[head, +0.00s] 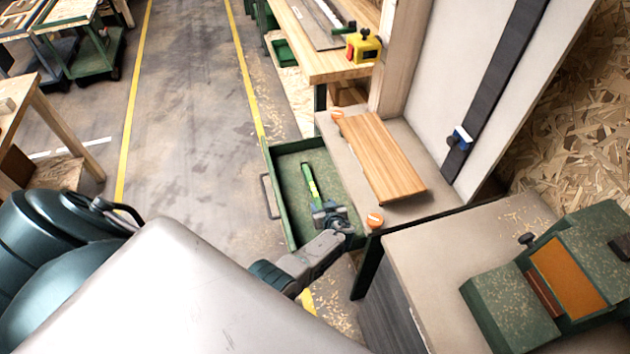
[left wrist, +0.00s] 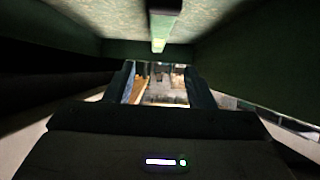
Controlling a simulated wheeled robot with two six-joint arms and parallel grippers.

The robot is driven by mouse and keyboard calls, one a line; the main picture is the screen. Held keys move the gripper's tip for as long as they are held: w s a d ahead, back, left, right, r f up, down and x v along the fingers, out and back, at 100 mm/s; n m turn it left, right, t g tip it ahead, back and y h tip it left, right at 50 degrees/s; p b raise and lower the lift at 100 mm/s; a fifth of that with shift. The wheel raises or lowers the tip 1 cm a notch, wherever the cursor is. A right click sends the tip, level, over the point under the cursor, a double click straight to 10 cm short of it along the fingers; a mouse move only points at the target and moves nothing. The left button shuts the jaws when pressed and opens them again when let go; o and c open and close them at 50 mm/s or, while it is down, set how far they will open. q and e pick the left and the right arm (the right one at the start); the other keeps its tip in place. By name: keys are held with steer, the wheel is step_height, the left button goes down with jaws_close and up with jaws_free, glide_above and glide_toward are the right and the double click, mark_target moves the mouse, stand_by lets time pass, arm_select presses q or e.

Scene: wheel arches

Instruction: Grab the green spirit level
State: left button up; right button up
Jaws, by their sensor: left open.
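The green spirit level (head: 310,182) lies lengthwise on the floor of an open green drawer (head: 289,162). In the left wrist view the level (left wrist: 160,25) shows as a light green bar at the top centre, with a bright end towards my jaws. My left gripper (head: 322,208) is over the drawer at the level's near end, its jaws open. In the left wrist view the two dark fingers of the left gripper (left wrist: 160,80) stand apart, with no object held between them. The near end of the level is partly hidden by the gripper in the head view. My right gripper is not in view.
A bench top with a wooden board (head: 380,155) and orange knobs (head: 375,220) adjoins the drawer on the right. A green machine (head: 540,280) stands at lower right. Open floor (head: 190,120) lies to the left.

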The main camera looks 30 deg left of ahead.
mark_target(314, 191)
arm_select(q)
steer(key=b+x, duration=0.3)
steer(key=x, duration=0.1)
steer(key=shift+w, duration=0.2)
steer(key=shift+w+a+f, duration=0.1)
steer(key=shift+w+a, duration=0.05)
steer(key=shift+a, duration=0.15)
steer(key=shift+w+a+f+b, duration=0.2)
steer(key=shift+b, duration=0.15)
steer(key=b+x, duration=0.3)
steer(key=x, duration=0.1)
steer(key=shift+f, duration=0.15)
steer(key=shift+b+x, duration=0.75)
steer(key=shift+x, duration=0.1)
steer(key=shift+w+a, duration=0.25)
steer(key=shift+w, duration=0.05)
